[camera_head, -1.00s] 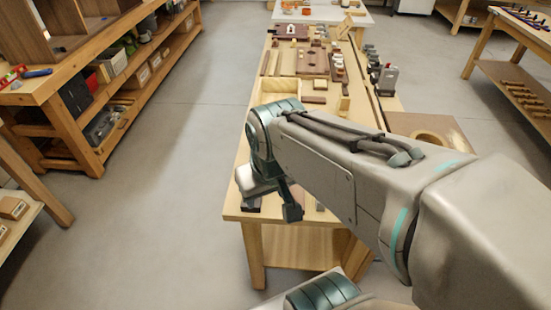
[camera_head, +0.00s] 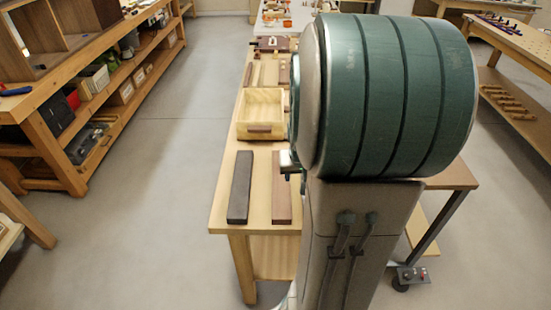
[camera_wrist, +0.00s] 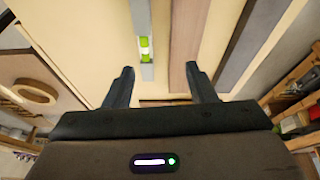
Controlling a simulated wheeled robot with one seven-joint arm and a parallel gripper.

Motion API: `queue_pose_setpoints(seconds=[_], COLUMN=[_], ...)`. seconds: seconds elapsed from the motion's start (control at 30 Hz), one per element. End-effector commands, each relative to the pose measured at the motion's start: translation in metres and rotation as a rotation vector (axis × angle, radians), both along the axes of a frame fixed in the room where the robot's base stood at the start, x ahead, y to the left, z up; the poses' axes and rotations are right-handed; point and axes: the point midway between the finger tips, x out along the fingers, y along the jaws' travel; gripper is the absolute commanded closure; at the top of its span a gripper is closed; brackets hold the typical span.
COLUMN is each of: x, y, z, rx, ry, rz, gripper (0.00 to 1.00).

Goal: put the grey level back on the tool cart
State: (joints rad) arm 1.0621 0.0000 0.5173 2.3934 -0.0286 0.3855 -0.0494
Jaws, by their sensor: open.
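The grey level (camera_wrist: 145,45) shows in the wrist view as a narrow grey bar with a bright green vial, lying on the pale wooden bench (camera_wrist: 215,25). It runs off the top of that view. My gripper (camera_wrist: 160,68) is open, with nothing between its fingers. The level lies between the two fingers in the picture, nearer the left one; the height above it is hard to tell. In the head view my arm hides the level and most of my gripper. I cannot tell which piece of furniture is the tool cart.
A brown board (camera_wrist: 185,40) lies beside the level, also between the fingers in the picture. A dark bar (camera_head: 240,187) lies left of that board in the head view. An open wooden box (camera_head: 260,112) stands further back. Shelves (camera_head: 80,110) stand across a clear aisle (camera_head: 165,190).

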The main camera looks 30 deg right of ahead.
Motion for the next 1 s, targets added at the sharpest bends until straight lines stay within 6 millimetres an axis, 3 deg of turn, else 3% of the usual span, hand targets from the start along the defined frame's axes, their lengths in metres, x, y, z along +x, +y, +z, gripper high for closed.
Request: queue_pose_setpoints(seconds=[0.1,0.23,0.37,0.7,1.0], x=[-0.001,-0.001,0.002,0.022,0.03], y=[-0.021,-0.032,-0.036,-0.048,-0.054], z=[-0.011,-0.015,-0.027,-0.083,-0.101], rx=[0.012,0.017,0.019,0.019,0.018], ry=[-0.023,-0.041,-0.046,-0.045,-0.046], rz=[-0.045,-0.068,-0.071,-0.07,-0.071], gripper=[0.49,0.49,0.49,0.49,0.49])
